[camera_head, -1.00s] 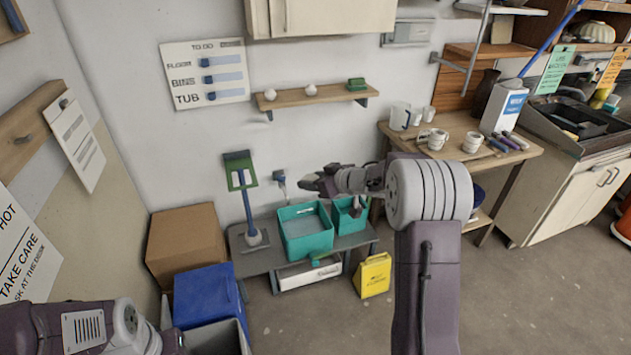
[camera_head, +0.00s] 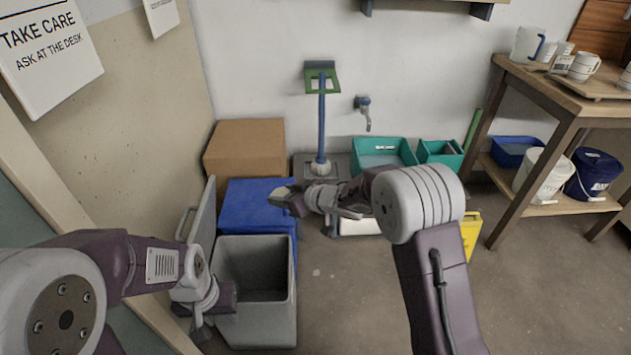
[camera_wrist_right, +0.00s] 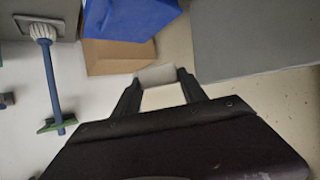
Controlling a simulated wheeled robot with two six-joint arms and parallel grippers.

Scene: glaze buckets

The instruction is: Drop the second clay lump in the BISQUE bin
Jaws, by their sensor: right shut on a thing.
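My right gripper (camera_head: 283,195) hangs in the air in front of the blue bin, up and right of the open grey bin (camera_head: 286,325). In the right wrist view it (camera_wrist_right: 157,82) is shut on a pale grey clay lump (camera_wrist_right: 157,74), which sits between the fingertips. The grey bin's mouth is open and its inside looks empty where I can see it. A blue bin (camera_head: 262,194) stands just behind it. No BISQUE label is readable on either bin. My left gripper (camera_head: 196,330) is low, at the grey bin's left side; its fingers are unclear.
A grey panel with a handle (camera_head: 205,228) stands tilted at the grey bin's left. A cardboard box (camera_head: 245,145) is behind the blue bin. Teal tubs (camera_head: 383,150) and a yellow sign (camera_head: 471,232) stand to the right. The floor (camera_head: 345,300) right of the bin is clear.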

